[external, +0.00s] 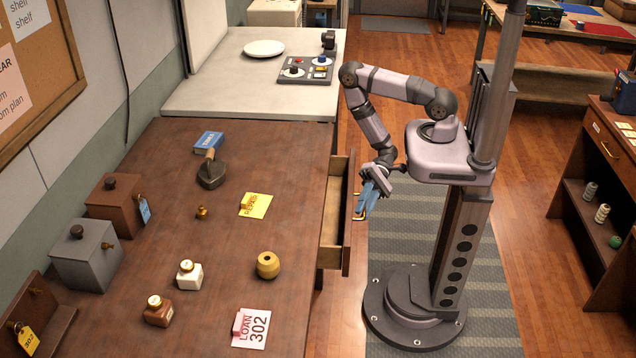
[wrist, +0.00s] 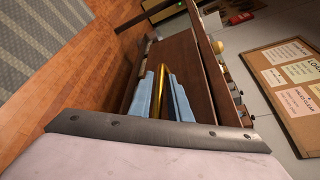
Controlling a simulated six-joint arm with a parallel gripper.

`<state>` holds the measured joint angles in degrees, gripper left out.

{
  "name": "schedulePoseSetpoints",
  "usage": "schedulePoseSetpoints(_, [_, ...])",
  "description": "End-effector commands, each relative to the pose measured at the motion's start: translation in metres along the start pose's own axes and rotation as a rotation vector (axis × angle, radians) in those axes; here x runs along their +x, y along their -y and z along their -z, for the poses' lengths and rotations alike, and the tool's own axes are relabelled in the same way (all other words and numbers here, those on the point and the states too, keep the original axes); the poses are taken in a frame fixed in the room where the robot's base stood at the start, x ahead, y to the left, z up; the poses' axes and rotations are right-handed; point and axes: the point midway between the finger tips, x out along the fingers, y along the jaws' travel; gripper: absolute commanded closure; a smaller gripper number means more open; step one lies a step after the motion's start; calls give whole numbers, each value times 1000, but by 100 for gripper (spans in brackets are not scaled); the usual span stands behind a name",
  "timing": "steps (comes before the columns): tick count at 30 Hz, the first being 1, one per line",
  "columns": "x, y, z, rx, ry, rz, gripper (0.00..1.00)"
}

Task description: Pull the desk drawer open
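The desk drawer (external: 334,215) stands pulled out from the right side of the brown desk (external: 225,240), with its inside showing from above. Its brass handle (external: 360,215) is on the front panel, partly covered by my gripper. My gripper (external: 370,196) is at the drawer front, with its blue fingers on the handle. In the wrist view the brass handle (wrist: 162,92) lies between the two blue fingers (wrist: 164,95), which appear shut on it. The drawer front also shows there as a dark brown panel.
A pale counter (external: 240,95) adjoins the far end. The floor mat (external: 400,240) right of the drawer is open around my base. A shelf unit (external: 600,160) stands at the right.

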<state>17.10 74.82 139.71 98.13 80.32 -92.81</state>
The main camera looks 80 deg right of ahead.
Motion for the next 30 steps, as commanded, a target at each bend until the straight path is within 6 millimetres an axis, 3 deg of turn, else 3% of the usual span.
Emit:
schedulePoseSetpoints(8, [-7, 1, 1, 2, -2, 2, 83])
schedulePoseSetpoints(30, [-68, 1, 0, 1, -2, 2, 83])
